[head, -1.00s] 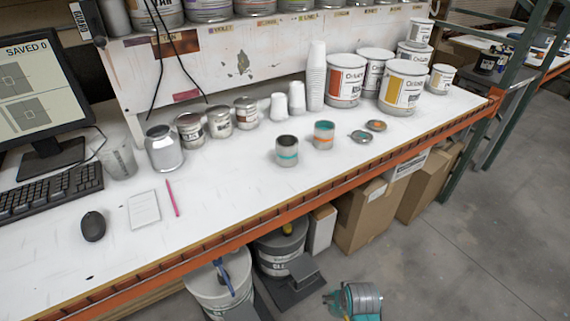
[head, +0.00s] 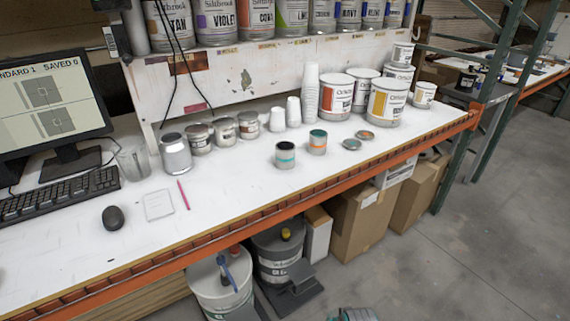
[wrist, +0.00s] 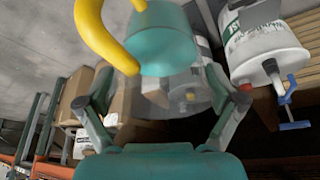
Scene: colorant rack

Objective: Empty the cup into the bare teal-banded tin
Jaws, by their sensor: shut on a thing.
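The teal-banded tin (head: 286,158) stands open and upright on the bench, with a dark inside. Behind it to the right stands an orange-banded tin (head: 317,146) with teal showing at its top. In the wrist view my gripper (wrist: 160,82) is shut on a see-through cup (wrist: 178,98). Its outline is faint and its contents cannot be made out.
Two lids (head: 351,144) lie right of the tins. Stacked white cups (head: 311,95), small cans (head: 223,131) and large cans (head: 386,101) line the back. A clear beaker (head: 133,163) stands left. Cartons (head: 358,212) and buckets (head: 277,250) sit below the orange bench edge (head: 300,207).

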